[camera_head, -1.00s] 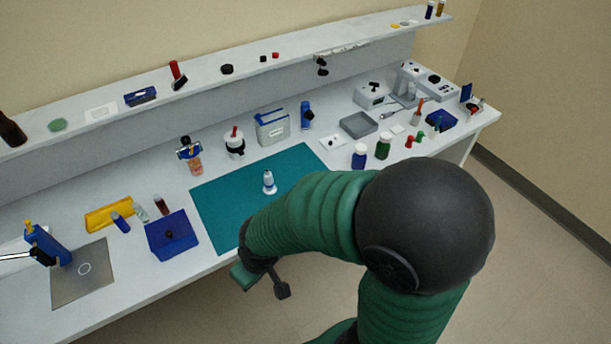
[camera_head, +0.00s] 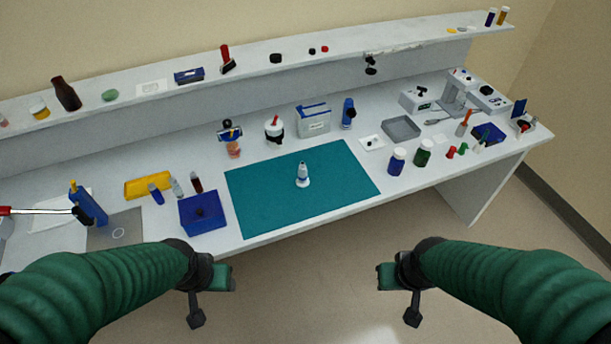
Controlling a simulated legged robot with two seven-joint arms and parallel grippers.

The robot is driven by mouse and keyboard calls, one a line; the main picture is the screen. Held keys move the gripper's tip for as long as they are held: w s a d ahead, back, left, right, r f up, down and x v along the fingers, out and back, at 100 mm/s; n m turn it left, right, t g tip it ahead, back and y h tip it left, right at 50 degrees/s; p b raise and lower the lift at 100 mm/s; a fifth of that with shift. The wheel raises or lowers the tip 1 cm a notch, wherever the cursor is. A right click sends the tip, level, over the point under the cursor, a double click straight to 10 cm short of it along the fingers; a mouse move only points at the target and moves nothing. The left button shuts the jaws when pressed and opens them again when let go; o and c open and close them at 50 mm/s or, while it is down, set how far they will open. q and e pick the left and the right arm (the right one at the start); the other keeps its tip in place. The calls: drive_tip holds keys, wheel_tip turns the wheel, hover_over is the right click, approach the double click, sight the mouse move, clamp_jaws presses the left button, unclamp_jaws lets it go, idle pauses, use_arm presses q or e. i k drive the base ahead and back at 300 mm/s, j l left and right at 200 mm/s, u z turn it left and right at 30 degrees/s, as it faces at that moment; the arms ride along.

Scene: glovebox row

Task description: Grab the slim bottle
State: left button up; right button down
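A slim white bottle (camera_head: 302,174) with a blue-grey upper part stands upright on the teal mat (camera_head: 255,205), near the mat's middle. My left gripper (camera_head: 212,293) is below and left of it, in front of the bench's front edge. My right gripper (camera_head: 398,293) is below and right of it, also off the bench. Both are apart from the bottle and hold nothing that I can see. Their finger opening is not clear at this angle.
A blue box (camera_head: 204,212) stands left of the mat. A white-and-black container (camera_head: 274,130) is behind. The mat around the bottle is clear. A shelf (camera_head: 330,60) runs along the back.

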sight(303, 181)
drive_tip(key=i+l+u, duration=0.1)
drive_tip(key=u, duration=0.3)
drive_tip(key=l+u, duration=0.1)
drive_tip(key=u, duration=0.3)
drive_tip(key=i+l+u, duration=0.1)
drive_tip(key=u, duration=0.35)
drive_tip(key=i+l+u, duration=0.15)
drive_tip(key=l+u, duration=0.15)
drive_tip(key=l, duration=0.8)
drive_tip(key=l+u, duration=0.3)
drive_tip(key=l, duration=0.8)
